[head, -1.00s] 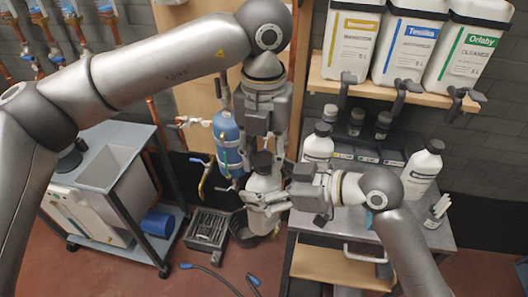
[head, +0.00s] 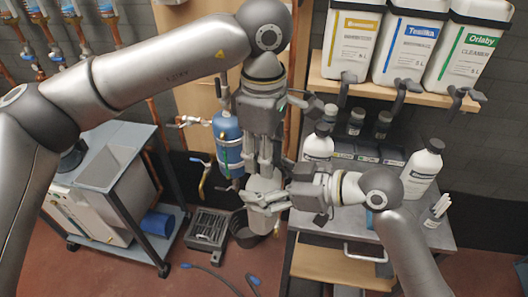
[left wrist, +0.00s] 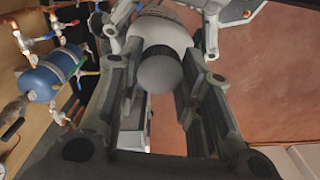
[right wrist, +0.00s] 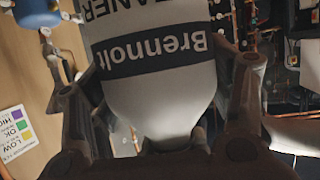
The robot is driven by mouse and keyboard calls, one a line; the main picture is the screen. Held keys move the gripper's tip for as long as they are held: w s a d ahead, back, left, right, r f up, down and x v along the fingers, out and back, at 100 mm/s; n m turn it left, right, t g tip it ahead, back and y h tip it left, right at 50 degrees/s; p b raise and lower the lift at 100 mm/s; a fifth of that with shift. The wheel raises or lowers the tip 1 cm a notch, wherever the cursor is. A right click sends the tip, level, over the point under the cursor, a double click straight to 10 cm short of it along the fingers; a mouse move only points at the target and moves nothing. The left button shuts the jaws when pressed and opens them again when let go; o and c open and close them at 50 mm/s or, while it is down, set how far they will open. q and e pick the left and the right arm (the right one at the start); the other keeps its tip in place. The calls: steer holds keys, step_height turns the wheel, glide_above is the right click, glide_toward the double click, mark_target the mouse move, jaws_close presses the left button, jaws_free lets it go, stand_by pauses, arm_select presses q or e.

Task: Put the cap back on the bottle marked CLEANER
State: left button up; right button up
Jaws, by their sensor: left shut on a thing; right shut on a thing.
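The white CLEANER bottle (head: 264,184) is upright in my right gripper (head: 268,201), which is shut around its body in front of the bench. In the right wrist view the bottle (right wrist: 155,75) fills the middle, its label upside down and partly cut off. My left gripper (head: 264,170) points down from above the bottle, its fingers close together around the top. In the left wrist view the round dark cap (left wrist: 160,70) is between those fingers, over the white bottle shoulder (left wrist: 160,33). The cap is hidden in the head view; how tightly it sits cannot be told.
Two white bottles with dark caps (head: 318,148) (head: 424,168) stand on the bench (head: 400,232). Large labelled canisters (head: 408,45) stand on the shelf above. A blue cylinder (head: 228,140) is close left of my left gripper. A grey cart (head: 112,160) stands further left.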

arm_select(q)
steer(key=o, duration=1.2)
step_height(320, 180, up, 12)
steer(key=shift+r, duration=0.1)
